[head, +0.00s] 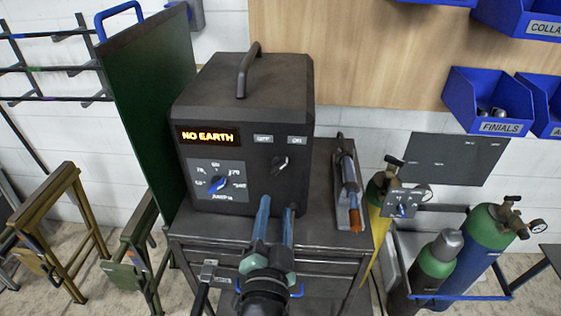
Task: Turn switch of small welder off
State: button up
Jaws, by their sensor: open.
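The small welder (240,124) is a dark box with a top handle, standing on a dark metal cabinet. Its lit display reads "NO EARTH". A blue-pointed amps dial (219,184) sits below the display. The switch (280,164) is a small dark knob with a light mark, at the right of the front, under the "OFF" and "ON" labels. The knob is tilted; its exact setting is too small to tell. My gripper (275,208) is open and empty, its two blue fingers pointing up below the switch, apparently in front of the welder's face.
A torch-like tool (349,190) with an orange end lies on the cabinet (325,240) right of the welder. A green panel (150,110) stands close on the left. Gas cylinders (437,262) stand at the right. Blue bins (487,102) hang on the wall.

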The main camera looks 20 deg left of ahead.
aim_at(281, 168)
jog(key=p+x, duration=0.3)
jog(key=x, duration=0.8)
jog(key=shift+w+a+p, duration=0.1)
jog(key=shift+w+p, duration=0.25)
jog(key=shift+p, duration=0.05)
grip_shut()
